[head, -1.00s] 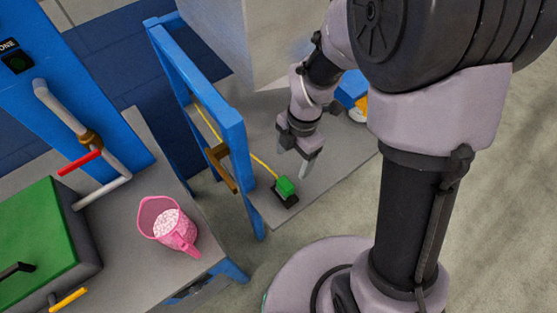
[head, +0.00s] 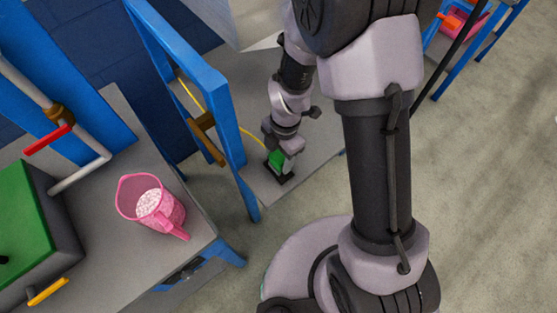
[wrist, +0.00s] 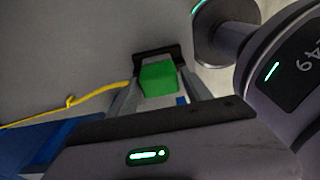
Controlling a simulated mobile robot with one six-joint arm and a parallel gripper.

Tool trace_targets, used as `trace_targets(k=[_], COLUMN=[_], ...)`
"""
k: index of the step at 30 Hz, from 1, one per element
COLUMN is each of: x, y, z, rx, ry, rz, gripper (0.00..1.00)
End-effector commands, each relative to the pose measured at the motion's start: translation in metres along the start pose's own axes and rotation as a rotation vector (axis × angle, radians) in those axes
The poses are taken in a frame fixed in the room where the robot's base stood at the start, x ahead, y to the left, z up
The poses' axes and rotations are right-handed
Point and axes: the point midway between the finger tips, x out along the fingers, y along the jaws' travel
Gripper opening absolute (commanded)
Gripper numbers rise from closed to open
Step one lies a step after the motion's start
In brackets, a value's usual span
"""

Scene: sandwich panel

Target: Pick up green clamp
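The green clamp (head: 276,161) is a small green block on a black base, near the front edge of the grey table. A yellow cord runs to it. My gripper (head: 283,152) is right at it, pointing down, and hides part of it. In the wrist view the green block (wrist: 158,79) lies between the two grey fingers of my gripper (wrist: 157,88), one on each side. The fingers stand apart, with a slight gap seen beside the block. The black base shows behind it.
A blue frame (head: 222,130) with a brown handle (head: 207,138) stands just left of the clamp. A pink jug (head: 150,205) with pale contents stands on the left bench. The yellow cord (wrist: 75,102) lies left in the wrist view. Table right of the gripper is clear.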

Motion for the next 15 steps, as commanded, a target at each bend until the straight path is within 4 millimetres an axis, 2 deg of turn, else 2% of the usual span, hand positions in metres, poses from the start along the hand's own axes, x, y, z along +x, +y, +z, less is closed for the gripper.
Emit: trace_targets(k=[1,8,15], x=[-0.0002,-0.0002,-0.0017], y=[0.0000,0.0000,0.0001], z=[0.0000,0.0000,-0.0001], rx=[0.000,0.000,0.000], ry=[0.000,0.000,0.000], rz=[0.000,0.000,0.001], gripper=[0.45,0.00,0.00])
